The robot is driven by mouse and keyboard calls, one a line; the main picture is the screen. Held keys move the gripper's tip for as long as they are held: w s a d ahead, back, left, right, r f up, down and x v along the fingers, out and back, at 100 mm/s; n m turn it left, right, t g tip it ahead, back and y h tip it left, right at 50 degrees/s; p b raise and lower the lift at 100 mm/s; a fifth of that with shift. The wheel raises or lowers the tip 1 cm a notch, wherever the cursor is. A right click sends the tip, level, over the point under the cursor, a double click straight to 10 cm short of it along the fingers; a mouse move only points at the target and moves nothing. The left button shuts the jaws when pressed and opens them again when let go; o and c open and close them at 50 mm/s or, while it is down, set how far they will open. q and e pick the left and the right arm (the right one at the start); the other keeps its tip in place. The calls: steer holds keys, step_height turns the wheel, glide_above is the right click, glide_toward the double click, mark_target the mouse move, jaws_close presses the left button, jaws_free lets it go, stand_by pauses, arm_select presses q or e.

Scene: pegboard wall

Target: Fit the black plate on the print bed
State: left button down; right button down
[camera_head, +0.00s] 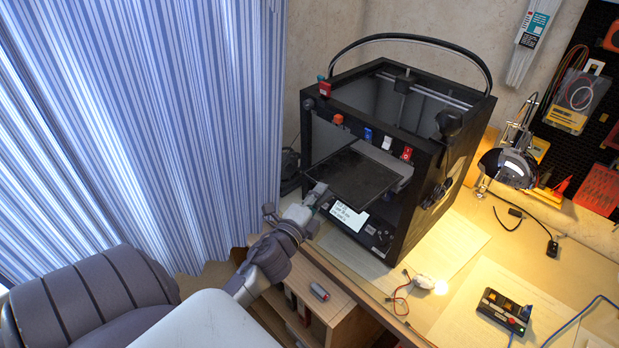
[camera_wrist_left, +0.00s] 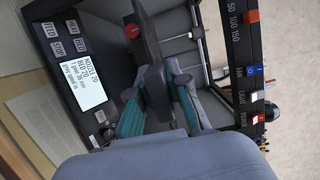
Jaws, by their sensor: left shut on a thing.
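The black plate (camera_head: 355,176) is a thin dark square inside the open front of the black 3D printer (camera_head: 402,214), roughly level in the head view. My left gripper (camera_head: 320,193) is shut on its near left edge. In the left wrist view the plate (camera_wrist_left: 153,75) shows almost edge-on between the teal-sided fingers (camera_wrist_left: 158,100). The plate hides most of the print bed, and I cannot tell whether the two touch. My right gripper is not in view.
The printer's front frame, with coloured switches (camera_head: 368,135), runs above the plate. A lit display (camera_head: 348,215) sits below it. A striped curtain (camera_head: 150,120) hangs at the left. A desk lamp (camera_head: 508,165) and a control box (camera_head: 503,311) stand to the right.

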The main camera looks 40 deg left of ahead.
mark_target(345, 178)
arm_select(q)
steer(key=w, duration=0.6)
steer(key=shift+d+f+b, duration=0.1)
steer(key=shift+d+b, duration=0.1)
steer(key=shift+b, duration=0.15)
steer(key=w, duration=0.4)
steer(key=shift+d+b, duration=0.15)
steer(key=shift+b, duration=0.2)
steer(key=shift+f+b, duration=0.45)
steer(key=shift+f, duration=0.15)
steer(key=shift+s, duration=0.1)
steer(key=c, duration=1.1)
jaws_free()
steer(key=shift+o, duration=0.4)
